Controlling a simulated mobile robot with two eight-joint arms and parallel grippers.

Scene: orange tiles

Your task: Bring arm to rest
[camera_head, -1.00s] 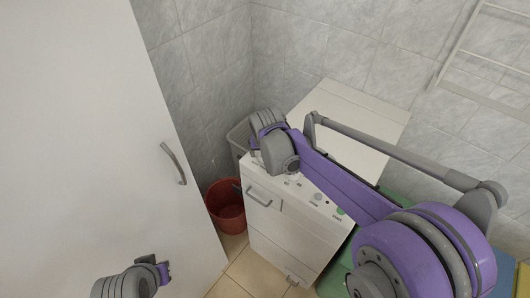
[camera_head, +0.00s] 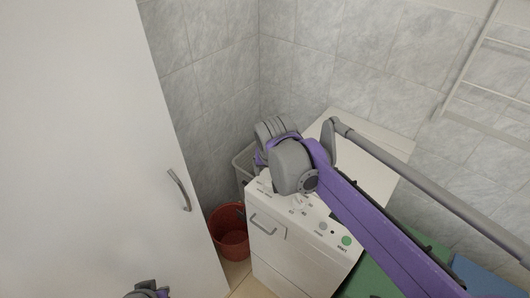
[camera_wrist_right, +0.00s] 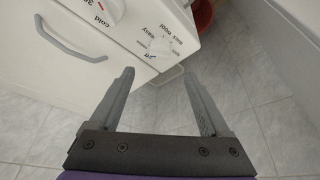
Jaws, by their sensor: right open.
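My right arm reaches in from the right over the white washing machine (camera_head: 372,151). Its wrist is above the front control panel (camera_head: 327,228), and its fingers are hidden in the head view. In the right wrist view my right gripper (camera_wrist_right: 158,73) is open and empty, its two fingers apart. I cannot tell whether a finger touches the machine. Only a small grey and purple part of my left arm shows at the bottom edge of the head view; its gripper is out of sight.
A tall white cabinet door (camera_head: 80,130) with a grey handle (camera_head: 179,190) fills the left. A red bucket (camera_head: 229,235) and a grey bin (camera_head: 243,163) stand between it and the washing machine. A white rack (camera_head: 470,60) is on the tiled wall at right.

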